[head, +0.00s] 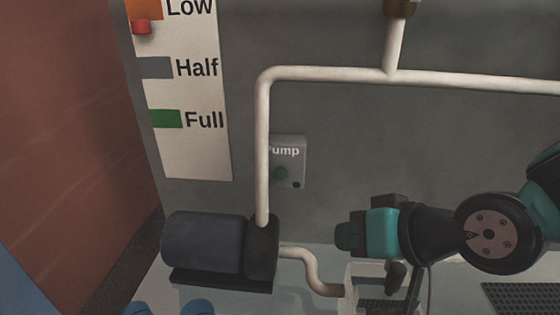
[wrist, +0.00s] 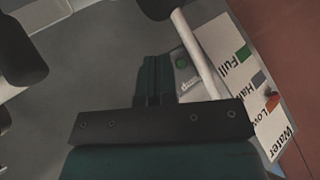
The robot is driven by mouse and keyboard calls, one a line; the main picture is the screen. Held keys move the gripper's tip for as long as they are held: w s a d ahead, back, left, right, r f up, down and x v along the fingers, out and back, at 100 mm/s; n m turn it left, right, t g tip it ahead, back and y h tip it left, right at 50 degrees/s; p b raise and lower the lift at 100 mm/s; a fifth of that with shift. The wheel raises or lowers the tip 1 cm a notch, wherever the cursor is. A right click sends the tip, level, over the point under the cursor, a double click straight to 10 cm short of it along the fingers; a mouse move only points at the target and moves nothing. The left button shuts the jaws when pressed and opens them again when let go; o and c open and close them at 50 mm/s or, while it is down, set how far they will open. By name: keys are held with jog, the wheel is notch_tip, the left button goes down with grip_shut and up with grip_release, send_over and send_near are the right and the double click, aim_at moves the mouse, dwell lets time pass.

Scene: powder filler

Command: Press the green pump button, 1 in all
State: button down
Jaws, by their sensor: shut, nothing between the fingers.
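The green pump button (head: 281,173) sits low on a small grey box labelled "Pump" (head: 299,160), fixed to the grey wall just right of a vertical white pipe. In the wrist view the green button (wrist: 181,62) shows just right of my fingertips, partly close to their edge. My gripper (head: 343,236) is right of and below the button in the head view, its fingers pointing left. In the wrist view my gripper (wrist: 155,60) has its teal fingers together and empty. Whether the fingertips touch the box cannot be told there; in the head view they look apart from it.
The white pipe (head: 263,150) runs up beside the box and along the wall. A dark pump motor (head: 205,242) stands below it. A level sign (head: 195,155) reads Low, Half, Full, with a red marker (head: 141,27) at Low. A curved pipe (head: 312,270) leads to a clear container (head: 350,290).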

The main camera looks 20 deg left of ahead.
aim_at(281, 174)
jog(key=s+a+m+t+y+p, duration=0.1)
jog(key=a+t+y+p, duration=0.1)
jog(key=a, duration=0.9)
jog(key=t+y, duration=0.1)
jog(key=y, duration=0.1)
jog(key=shift+f+t+y+p, duration=0.3)
jog(key=shift+t+p, duration=0.05)
jog(key=shift+t, duration=0.05)
jog(key=w+a+b, duration=0.2)
jog(key=w+b, duration=0.2)
jog(key=w, duration=0.4)
jog(key=shift+w, duration=0.3)
dwell(1.0)
jog(key=shift+w, duration=0.4)
